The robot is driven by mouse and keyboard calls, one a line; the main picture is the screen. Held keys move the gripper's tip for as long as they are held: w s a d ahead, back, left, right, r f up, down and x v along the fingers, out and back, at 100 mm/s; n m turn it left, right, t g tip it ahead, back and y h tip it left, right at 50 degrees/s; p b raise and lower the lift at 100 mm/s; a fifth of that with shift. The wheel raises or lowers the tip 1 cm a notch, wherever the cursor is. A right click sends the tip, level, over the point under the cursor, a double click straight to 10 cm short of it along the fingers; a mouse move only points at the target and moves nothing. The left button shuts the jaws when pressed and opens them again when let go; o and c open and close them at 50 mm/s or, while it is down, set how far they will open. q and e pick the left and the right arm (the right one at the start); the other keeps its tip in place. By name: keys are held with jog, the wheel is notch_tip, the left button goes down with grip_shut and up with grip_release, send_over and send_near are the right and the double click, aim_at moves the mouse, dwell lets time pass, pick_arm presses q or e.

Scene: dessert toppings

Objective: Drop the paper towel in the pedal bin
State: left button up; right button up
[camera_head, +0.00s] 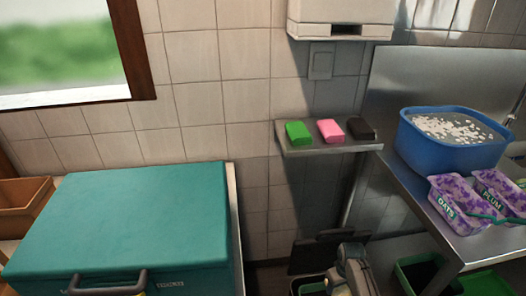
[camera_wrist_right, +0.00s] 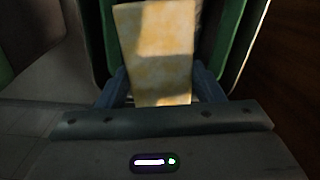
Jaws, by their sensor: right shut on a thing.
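The paper towel (camera_wrist_right: 155,50) is a pale, yellow-stained sheet in the right wrist view. My right gripper (camera_wrist_right: 160,82) is shut on it, with a blue-grey finger on either side. The towel stands out past the fingers over the open pedal bin (camera_wrist_right: 240,50), whose green inside shows around it. In the head view the pedal bin (camera_head: 306,287) is at the bottom edge, its dark lid (camera_head: 318,253) raised behind. My right gripper (camera_head: 342,283) is at the bin's mouth there, and the towel is hidden. My left gripper is not in view.
A teal case (camera_head: 130,220) fills the left. A wall shelf (camera_head: 330,150) holds green, pink and dark blocks. A steel counter (camera_head: 480,243) at right carries a blue tub (camera_head: 450,150) and purple cartons (camera_head: 462,205). A dark green crate (camera_head: 425,272) sits below.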

jog(key=o, duration=1)
jog(key=shift+o, duration=0.2)
jog(key=shift+r, duration=0.1)
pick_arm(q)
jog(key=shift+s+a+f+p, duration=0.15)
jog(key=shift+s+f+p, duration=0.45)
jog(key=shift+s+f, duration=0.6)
pick_arm(e)
notch_tip(320, 180, up, 11)
jog(key=shift+f, duration=0.2)
